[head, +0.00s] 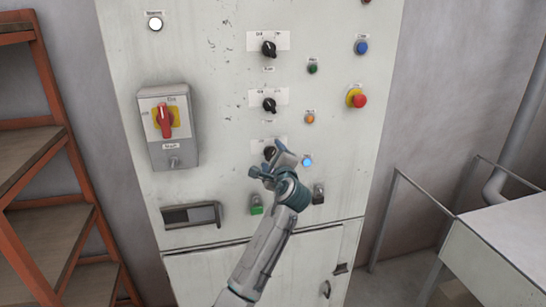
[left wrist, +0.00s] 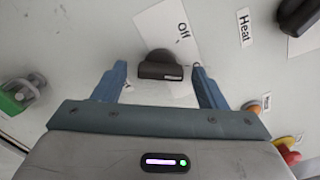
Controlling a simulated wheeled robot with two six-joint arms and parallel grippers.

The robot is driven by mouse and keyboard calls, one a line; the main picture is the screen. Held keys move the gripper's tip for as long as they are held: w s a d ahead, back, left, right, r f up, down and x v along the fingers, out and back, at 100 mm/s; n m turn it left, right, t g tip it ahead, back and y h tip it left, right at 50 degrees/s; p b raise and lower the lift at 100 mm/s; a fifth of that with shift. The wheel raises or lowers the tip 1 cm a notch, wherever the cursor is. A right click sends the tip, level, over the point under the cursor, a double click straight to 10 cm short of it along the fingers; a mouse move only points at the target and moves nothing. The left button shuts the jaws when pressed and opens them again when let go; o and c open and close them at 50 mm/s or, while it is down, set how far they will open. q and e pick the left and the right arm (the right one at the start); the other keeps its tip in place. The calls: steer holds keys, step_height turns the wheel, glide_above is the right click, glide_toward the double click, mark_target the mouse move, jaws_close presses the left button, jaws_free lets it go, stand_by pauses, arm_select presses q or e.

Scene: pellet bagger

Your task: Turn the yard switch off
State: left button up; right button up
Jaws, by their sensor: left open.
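A black rotary knob (head: 270,152) is the lowest of three in a column on the pale cabinet. My left gripper (head: 274,167) is in front of it and covers part of it. In the left wrist view the knob (left wrist: 160,65) lies between the two open blue fingers (left wrist: 159,72), with gaps on both sides. Its grip bar lies roughly level in that view, with a small white mark towards the right finger. An "Off" label (left wrist: 183,32) shows just above it. I cannot read the knob's name label. My right gripper is out of view.
Close by are a lit blue lamp (head: 308,161), an orange lamp (head: 310,118), a green switch (head: 257,205) and a black switch (head: 318,194). The "Heat" knob (head: 269,104) is above. A red-handled main switch (head: 165,120) is left, a red mushroom button (head: 359,100) right.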

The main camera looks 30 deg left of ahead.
arm_select(q)
steer(key=c, duration=1)
